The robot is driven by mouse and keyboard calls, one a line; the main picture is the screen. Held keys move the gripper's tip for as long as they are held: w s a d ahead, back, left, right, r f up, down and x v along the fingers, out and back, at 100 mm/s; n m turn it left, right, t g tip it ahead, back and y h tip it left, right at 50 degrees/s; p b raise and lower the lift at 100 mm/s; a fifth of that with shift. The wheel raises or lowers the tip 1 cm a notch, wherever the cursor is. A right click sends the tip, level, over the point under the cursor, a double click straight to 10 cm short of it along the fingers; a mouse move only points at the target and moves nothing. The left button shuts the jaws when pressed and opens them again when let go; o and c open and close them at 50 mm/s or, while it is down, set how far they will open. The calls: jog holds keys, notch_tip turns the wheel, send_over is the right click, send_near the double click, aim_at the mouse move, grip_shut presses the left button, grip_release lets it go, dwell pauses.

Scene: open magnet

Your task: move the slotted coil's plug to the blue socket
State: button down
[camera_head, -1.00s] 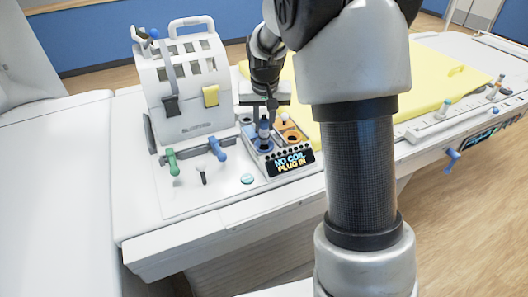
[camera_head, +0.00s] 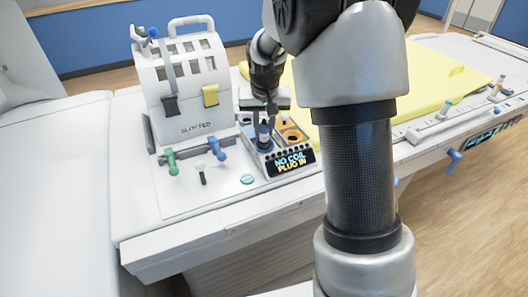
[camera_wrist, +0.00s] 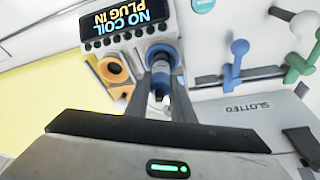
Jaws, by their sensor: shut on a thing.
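The slotted coil (camera_head: 190,95) is a white box with slots, a top handle and a "SLOTTED" label, standing at the left on the table. My gripper (camera_head: 264,122) is shut on the coil's blue plug (camera_wrist: 161,72), which has a pale band. The plug is upright at the blue socket (camera_head: 262,147) on the socket block. The blue socket's rim (camera_wrist: 163,44) shows around the plug's far end in the wrist view. The fingers and plug hide the opening, so I cannot tell how deep the plug sits. The block's display (camera_head: 291,161) reads "NO COIL PLUG IN".
An orange socket (camera_head: 293,135) lies just right of the blue one. Green (camera_head: 171,161) and blue (camera_head: 217,147) levers stand in front of the coil. A yellow pad (camera_head: 430,75) covers the table to the right. My arm hides part of the table.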

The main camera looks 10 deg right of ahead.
jog(key=shift+f+b, duration=0.6)
jog(key=shift+f, duration=0.3)
jog(key=c, duration=1.5)
grip_release()
jog(key=shift+o, duration=0.2)
jog(key=shift+r, duration=0.15)
jog(key=p+v, duration=0.2)
jog(key=v, duration=1.5)
jog(key=shift+a+r, duration=0.1)
jog(key=shift+r, duration=0.1)
